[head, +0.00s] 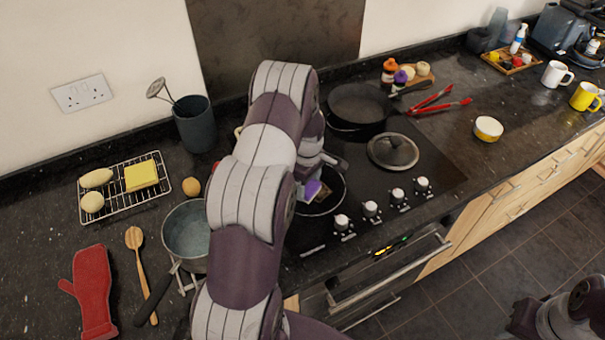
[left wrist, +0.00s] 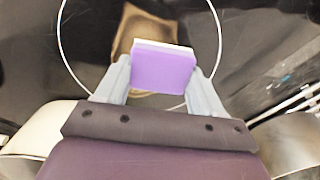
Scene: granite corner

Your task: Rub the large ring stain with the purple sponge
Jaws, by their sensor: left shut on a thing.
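The purple sponge (left wrist: 163,70) is a small block with a pale layer along its far edge. My left gripper (left wrist: 163,78) is shut on it, one grey finger on each side. In the head view the sponge (head: 313,189) is low over the front left of the black hob, partly behind my left arm. The stain is a brown patch (left wrist: 128,36) inside the large white ring (left wrist: 66,50) marked on the hob. The sponge overlaps the stain and hides its middle; I cannot tell whether it touches the surface.
A frying pan (head: 358,104) and a lid (head: 393,151) are on the hob behind and right of the sponge. Knobs (head: 370,208) line the right front. A saucepan (head: 184,237) stands left of the arm. Red tongs (head: 440,106) lie farther back.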

